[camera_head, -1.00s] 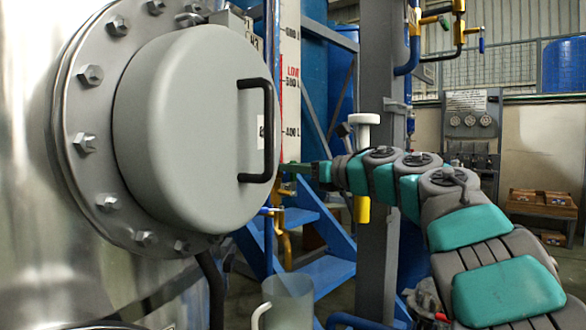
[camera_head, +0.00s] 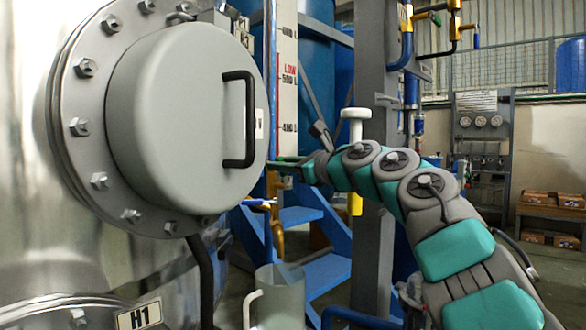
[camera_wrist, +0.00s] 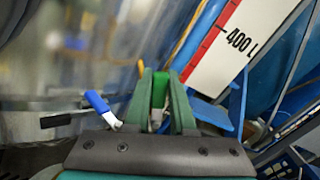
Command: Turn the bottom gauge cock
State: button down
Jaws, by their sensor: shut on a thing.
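My gripper (camera_head: 284,161) reaches in from the right to the foot of the level gauge, beside the round grey hatch. In the wrist view my gripper (camera_wrist: 161,80) has its green fingers close together on a bright green piece (camera_wrist: 160,90), which looks like the cock's handle; the fingers hide most of it. The white gauge scale (camera_head: 287,95) stands behind and above the fingers, and its 400 L mark shows in the wrist view (camera_wrist: 240,40). A blue-handled lever (camera_head: 258,202) sits lower, near brass fittings (camera_head: 277,238). It also shows left of the fingers in the wrist view (camera_wrist: 98,102).
The grey hatch (camera_head: 180,130) with its black handle (camera_head: 248,120) is close left of my gripper. A grey jug (camera_head: 278,295) stands below. A grey post (camera_head: 375,215) and a white-topped yellow fitting (camera_head: 355,125) are near my arm. Blue steps (camera_head: 325,275) lie behind.

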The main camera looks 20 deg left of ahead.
jog(key=shift+s+a+f+n+b, duration=0.15)
jog(key=shift+s+f+n+b, duration=0.25)
jog(key=shift+n, duration=0.6)
jog(key=n, duration=0.1)
jog(key=s+n, duration=0.1)
jog(key=f+n+b, duration=0.1)
jog(key=shift+s+a+n, duration=0.15)
jog(key=shift+a+n, duration=0.1)
jog(key=shift+n, duration=0.15)
jog(key=n, duration=0.1)
jog(key=s+f+n+b, duration=0.1)
jog(key=n, duration=0.1)
jog(key=shift+a+f, duration=0.2)
jog(key=shift+f, duration=0.05)
jog(key=shift+s+a+f+n+b, duration=0.1)
jog(key=shift+f+n+b, duration=0.25)
jog(key=shift+n, duration=0.5)
jog(key=shift+s+a+f+n+b, duration=0.1)
jog(key=shift+f+n, duration=0.35)
jog(key=shift+n, duration=0.4)
jog(key=c, duration=0.8)
grip_release()
jog(key=shift+o, duration=0.2)
